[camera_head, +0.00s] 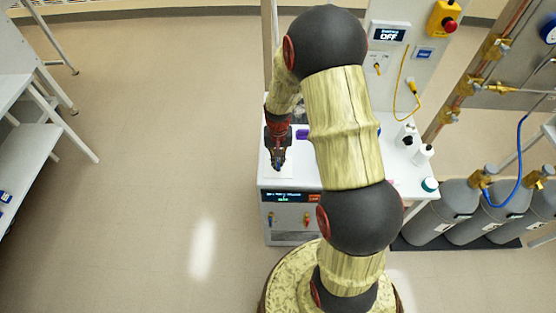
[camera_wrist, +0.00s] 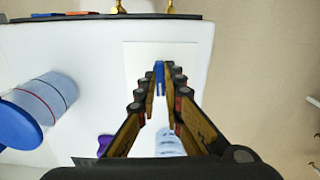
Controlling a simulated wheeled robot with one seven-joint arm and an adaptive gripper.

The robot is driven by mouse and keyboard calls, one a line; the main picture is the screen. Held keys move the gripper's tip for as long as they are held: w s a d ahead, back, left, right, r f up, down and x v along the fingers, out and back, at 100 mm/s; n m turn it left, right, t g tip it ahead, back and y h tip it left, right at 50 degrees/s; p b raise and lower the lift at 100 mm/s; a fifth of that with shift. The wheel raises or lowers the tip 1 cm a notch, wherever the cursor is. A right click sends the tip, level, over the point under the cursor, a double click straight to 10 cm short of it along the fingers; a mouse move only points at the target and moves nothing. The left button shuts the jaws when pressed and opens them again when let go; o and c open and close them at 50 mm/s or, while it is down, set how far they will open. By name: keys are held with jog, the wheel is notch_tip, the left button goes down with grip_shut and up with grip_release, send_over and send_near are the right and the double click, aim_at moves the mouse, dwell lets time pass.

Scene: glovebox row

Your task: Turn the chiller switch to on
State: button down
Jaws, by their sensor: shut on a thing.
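My gripper (camera_head: 278,165) points down over the white top of the chiller-like cabinet (camera_head: 290,237). In the wrist view my gripper (camera_wrist: 160,88) is shut on a narrow blue piece (camera_wrist: 159,72) above a white square plate (camera_wrist: 142,55). I cannot tell whether this piece is the chiller switch. A wall display (camera_head: 389,33) reads OFF; its smaller top line is not legible. A small toggle-like part (camera_head: 378,68) sits on the panel below it. The cabinet front has a dark display (camera_head: 284,197) with small unreadable text.
White bottles (camera_head: 406,132) stand right of my arm. Grey gas cylinders (camera_head: 442,210) stand at right, with a yellow cable (camera_head: 398,98) hanging above. The floor at left (camera_head: 150,200) is clear.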

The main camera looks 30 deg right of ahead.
aim_at(278, 163)
jog(key=shift+m, duration=0.3)
jog(key=c, duration=2)
grip_release()
jog(key=shift+o, duration=0.4)
notch_tip(278, 163, up, 12)
